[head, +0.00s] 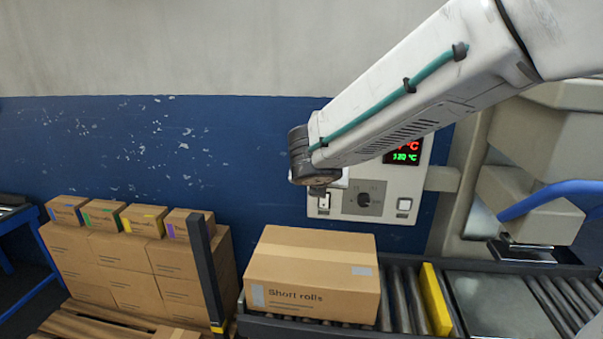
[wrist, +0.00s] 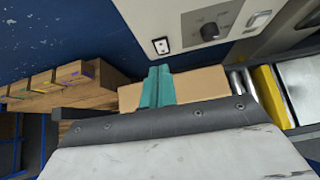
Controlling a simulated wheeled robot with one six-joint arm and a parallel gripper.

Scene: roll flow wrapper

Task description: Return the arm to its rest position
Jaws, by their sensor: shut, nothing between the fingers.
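My arm (head: 400,90) reaches in from the upper right in the head view, with a teal hose along it and a dark wrist joint (head: 303,155) at its end. The end is raised in front of the wall panel and above the carton. In the wrist view, my gripper (wrist: 157,72) shows as two teal fingers pressed together, with nothing between them. Most of my gripper is hidden in the head view.
A "Short rolls" carton (head: 312,275) sits on the roller conveyor (head: 400,290), left of a yellow bar (head: 436,300). A control panel (head: 375,200) is on the wall behind. Stacked boxes (head: 130,255) stand left beside a dark post (head: 207,270). A blue pipe (head: 550,195) runs at right.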

